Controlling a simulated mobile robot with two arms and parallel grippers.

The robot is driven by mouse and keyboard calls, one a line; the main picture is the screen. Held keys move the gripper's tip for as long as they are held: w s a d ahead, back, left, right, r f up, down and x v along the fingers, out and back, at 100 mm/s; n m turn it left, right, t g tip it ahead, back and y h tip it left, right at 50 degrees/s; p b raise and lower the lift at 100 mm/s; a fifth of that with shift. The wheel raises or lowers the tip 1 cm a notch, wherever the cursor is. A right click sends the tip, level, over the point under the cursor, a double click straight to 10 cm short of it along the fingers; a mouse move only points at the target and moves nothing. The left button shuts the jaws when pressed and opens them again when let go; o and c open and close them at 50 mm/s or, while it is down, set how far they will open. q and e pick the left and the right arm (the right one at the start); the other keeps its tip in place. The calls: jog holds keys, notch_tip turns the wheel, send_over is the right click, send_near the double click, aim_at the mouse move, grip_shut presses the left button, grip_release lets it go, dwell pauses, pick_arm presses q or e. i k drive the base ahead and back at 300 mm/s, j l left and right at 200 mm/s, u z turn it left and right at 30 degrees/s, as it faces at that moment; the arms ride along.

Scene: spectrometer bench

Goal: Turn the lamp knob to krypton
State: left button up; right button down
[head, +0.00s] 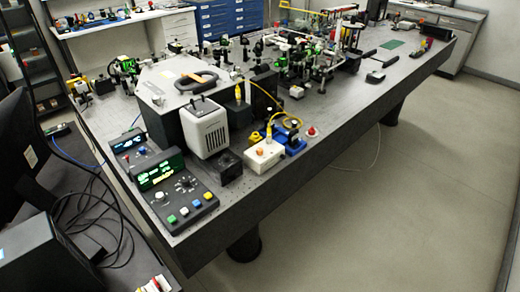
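A dark control unit (172,192) with a lit green display (160,175) stands at the near left end of the optical bench. A pale knob (159,196) and a dial with marks around it (186,183) sit on its sloped face, above a row of coloured buttons (191,208). A white box with an orange knob (259,151) stands further right. The labels are too small to read, so I cannot tell which knob is the lamp knob or where it points. Neither of my grippers is in view.
A second unit with a blue display (128,144) stands behind the control unit. A white ribbed housing (206,128) and a black block (229,165) are close on its right. Cables and a dark monitor (25,145) fill the left side. The floor at right is clear.

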aim_at(259, 151)
jog(key=i+l+u, duration=0.1)
jog(key=i+l, duration=0.2)
jog(key=i+l+u, duration=0.15)
jog(key=i+l, duration=0.15)
jog(key=l, duration=0.25)
